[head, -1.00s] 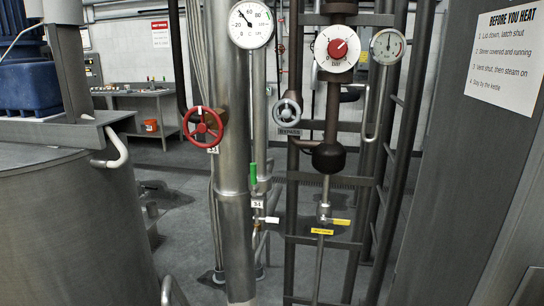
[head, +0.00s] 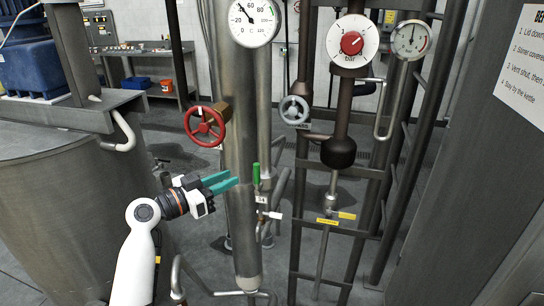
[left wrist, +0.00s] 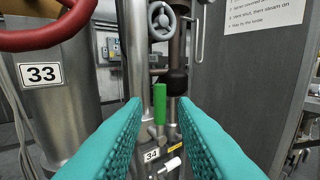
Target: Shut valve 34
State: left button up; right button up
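Valve 34 is on a thin pipe behind the large steel pipe. Its green lever handle (head: 256,174) stands upright, along the pipe, and its tag reading 34 (head: 261,199) is just below. In the left wrist view the green handle (left wrist: 160,104) shows between the teal fingers, beyond their tips, with the 34 tag (left wrist: 152,155) lower down. My left gripper (head: 231,180) is open and empty, a little left of the handle in the head view and apart from it. My right gripper is not in view.
A red handwheel (head: 205,126) sits above the left gripper; a tag reading 33 (left wrist: 40,75) is below it in the left wrist view. A grey handwheel (head: 294,111) is to the right. A small white handle (head: 273,215) is below valve 34. A large kettle (head: 60,215) stands left.

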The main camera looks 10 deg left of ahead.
aim_at(258, 180)
pick_arm(q)
jog(key=p+x, duration=0.3)
jog(key=x, duration=0.7)
jog(key=shift+p, duration=0.4)
jog(key=shift+x, duration=0.85)
jog(key=shift+f, duration=0.1)
jog(key=shift+a, duration=0.1)
grip_shut()
